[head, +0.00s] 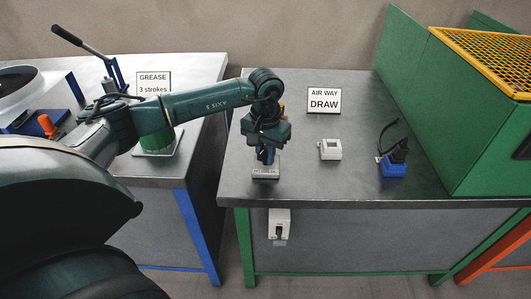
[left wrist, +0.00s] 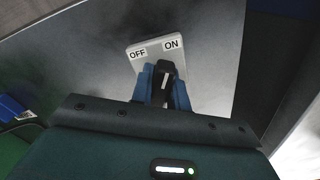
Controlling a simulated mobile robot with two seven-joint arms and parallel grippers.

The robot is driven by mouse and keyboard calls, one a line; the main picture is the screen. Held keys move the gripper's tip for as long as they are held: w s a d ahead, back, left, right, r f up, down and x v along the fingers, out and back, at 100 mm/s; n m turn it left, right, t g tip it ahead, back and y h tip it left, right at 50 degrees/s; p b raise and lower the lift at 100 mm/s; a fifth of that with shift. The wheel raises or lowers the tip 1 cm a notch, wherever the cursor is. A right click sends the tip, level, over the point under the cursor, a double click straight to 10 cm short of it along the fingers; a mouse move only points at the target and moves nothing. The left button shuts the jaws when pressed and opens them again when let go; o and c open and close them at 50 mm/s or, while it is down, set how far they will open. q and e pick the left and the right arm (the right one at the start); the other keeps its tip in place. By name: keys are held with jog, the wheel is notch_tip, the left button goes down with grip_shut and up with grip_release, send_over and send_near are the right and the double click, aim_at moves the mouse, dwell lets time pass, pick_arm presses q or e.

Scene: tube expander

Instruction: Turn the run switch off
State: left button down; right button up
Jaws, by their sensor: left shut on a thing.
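The run switch is a light grey plate on the metal bench, seen below my gripper in the head view (head: 265,174). In the left wrist view its plate (left wrist: 148,53) carries the labels OFF at left and ON at right. My left gripper (head: 266,157) points down over the plate. Its blue fingers (left wrist: 164,88) are shut on the dark switch lever (left wrist: 165,70). The fingers hide part of the lever, and I cannot tell its exact position. My right gripper is not in view.
Right of the switch stand a small white holder (head: 330,150) and a blue block (head: 392,169) with a black handle. Behind is an AIR WAY DRAW sign (head: 324,100). A green machine wall (head: 465,135) bounds the right. A switch box (head: 280,223) hangs on the bench front.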

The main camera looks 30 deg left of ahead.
pick_arm(q)
jog(key=n+b, duration=0.1)
jog(key=n, duration=0.5)
jog(key=shift+b, duration=0.35)
jog(key=n, duration=0.5)
jog(key=shift+w+d+n+b, duration=0.1)
jog(key=shift+n+b, duration=0.2)
jog(key=shift+b, duration=0.05)
jog(key=c, duration=1.4)
grip_release()
jog(key=shift+o, duration=0.2)
jog(key=shift+r, duration=0.1)
notch_tip(320, 180, up, 13)
